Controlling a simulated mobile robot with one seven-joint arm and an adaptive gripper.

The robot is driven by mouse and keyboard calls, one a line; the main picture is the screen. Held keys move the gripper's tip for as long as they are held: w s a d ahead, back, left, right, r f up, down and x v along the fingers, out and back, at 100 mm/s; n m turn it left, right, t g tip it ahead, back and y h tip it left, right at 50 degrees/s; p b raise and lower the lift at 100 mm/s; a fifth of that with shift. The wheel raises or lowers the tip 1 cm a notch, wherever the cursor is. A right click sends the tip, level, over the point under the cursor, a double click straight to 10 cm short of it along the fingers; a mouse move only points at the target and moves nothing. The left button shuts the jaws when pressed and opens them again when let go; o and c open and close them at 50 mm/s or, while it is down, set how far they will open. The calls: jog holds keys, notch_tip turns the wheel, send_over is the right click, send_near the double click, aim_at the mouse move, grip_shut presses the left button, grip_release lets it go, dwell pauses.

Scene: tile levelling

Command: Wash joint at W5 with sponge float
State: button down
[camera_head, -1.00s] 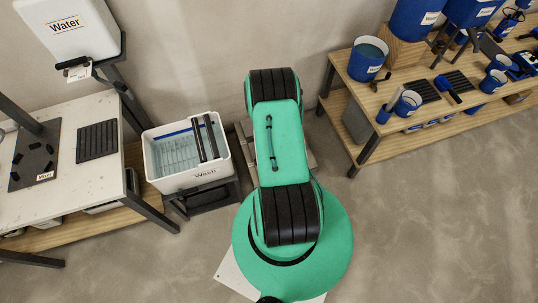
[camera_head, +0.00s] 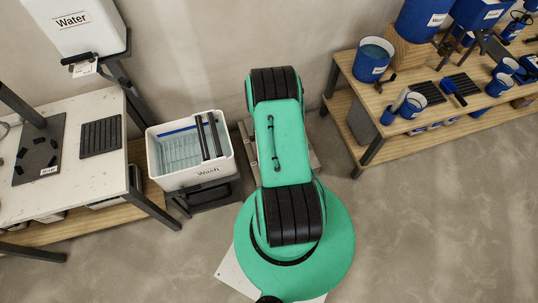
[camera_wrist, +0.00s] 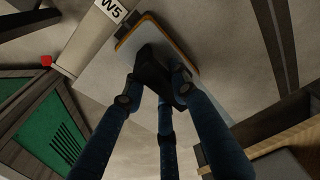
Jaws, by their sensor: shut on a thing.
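In the wrist view my gripper (camera_wrist: 157,82) is shut on the dark handle of the sponge float. The float (camera_wrist: 180,48) has a pale face with an orange edge, and the fingers and handle cover part of it. The W5 label (camera_wrist: 112,10) is on a pale strip just beyond the float, up and to the left. I cannot make out the joint itself, nor whether the float touches a surface. The head view does not show my gripper or the float.
In the head view, a white wash tub (camera_head: 203,182) with water and dark bars stands left of my arm. A white-topped table (camera_head: 92,183) is at left, with a water tank (camera_head: 75,40) behind. A wooden bench (camera_head: 400,128) holds blue buckets at right. The right floor is clear.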

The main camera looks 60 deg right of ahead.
jog(key=shift+w+a+r, duration=0.1)
jog(key=shift+w+a, duration=0.5)
dwell(0.3)
jog(key=shift+w+a, duration=0.7)
jog(key=shift+w, duration=0.05)
jog(key=shift+r+p, duration=2)
jog(key=shift+r, duration=1.95)
